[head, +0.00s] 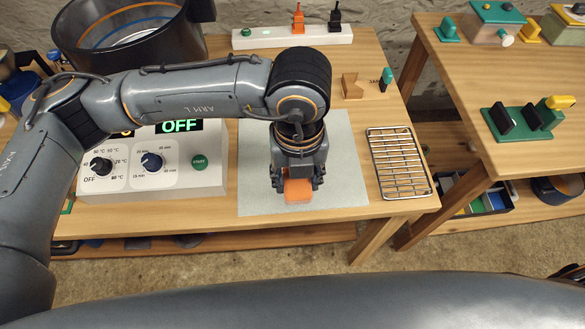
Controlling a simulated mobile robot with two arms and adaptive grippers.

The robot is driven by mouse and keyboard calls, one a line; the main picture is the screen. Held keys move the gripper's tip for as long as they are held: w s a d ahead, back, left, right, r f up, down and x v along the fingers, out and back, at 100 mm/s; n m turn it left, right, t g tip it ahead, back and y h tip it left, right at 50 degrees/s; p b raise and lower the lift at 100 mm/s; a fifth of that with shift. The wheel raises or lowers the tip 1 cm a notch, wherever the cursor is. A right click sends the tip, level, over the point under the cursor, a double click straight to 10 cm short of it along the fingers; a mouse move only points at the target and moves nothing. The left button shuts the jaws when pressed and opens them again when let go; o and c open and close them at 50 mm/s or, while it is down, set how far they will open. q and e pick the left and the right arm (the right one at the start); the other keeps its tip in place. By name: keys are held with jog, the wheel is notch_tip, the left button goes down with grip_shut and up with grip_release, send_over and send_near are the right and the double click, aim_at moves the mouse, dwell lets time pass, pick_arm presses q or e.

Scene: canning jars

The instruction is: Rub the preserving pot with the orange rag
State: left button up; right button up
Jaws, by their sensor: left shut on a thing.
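The orange rag (298,190) is between the fingers of my left gripper (297,184), which points down and is shut on it. The gripper covers the upper part of the rag. The rag is over the pale mat (340,150) at the middle of the table; I cannot tell whether it touches the mat. The dark preserving pot (180,35) stands at the upper left, cut off by the top edge, with orange and blue lines inside its open rim. My left arm passes in front of its lower part. My right gripper is not in view.
A white control panel (210,178) with two knobs and an OFF display stands left of the mat. A wire rack (399,165) lies to the right. A power strip (270,38) and a small wooden block (352,86) are behind. A second table (470,70) stands at right across a gap.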

pick_arm(q)
jog(key=o, duration=0.3)
jog(key=c, duration=0.4)
